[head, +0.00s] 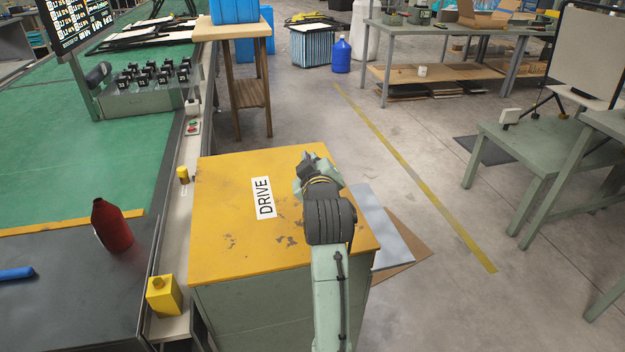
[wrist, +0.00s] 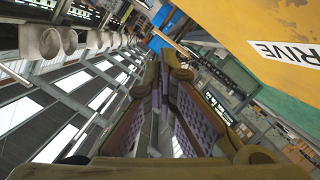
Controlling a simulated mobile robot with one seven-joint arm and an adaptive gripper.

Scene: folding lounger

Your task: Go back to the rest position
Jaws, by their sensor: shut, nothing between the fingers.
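My arm reaches forward from the bottom of the head view over a yellow-topped cabinet (head: 225,235) with a white DRIVE label. My gripper (head: 310,162) is at the far end of the arm, above the cabinet's right half in the picture, partly hidden by the wrist. In the wrist view, the two fingers of my gripper (wrist: 164,62) run forward with purple ribbed pads. They are shut and hold nothing. The yellow surface with the DRIVE label (wrist: 285,50) fills the wrist view's upper right, beside the fingers and apart from them.
A red bottle (head: 112,226) and a blue object (head: 16,273) sit on the dark surface at left. A yellow box (head: 163,296) stands left of the cabinet. A wooden stand (head: 235,75) is behind it.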

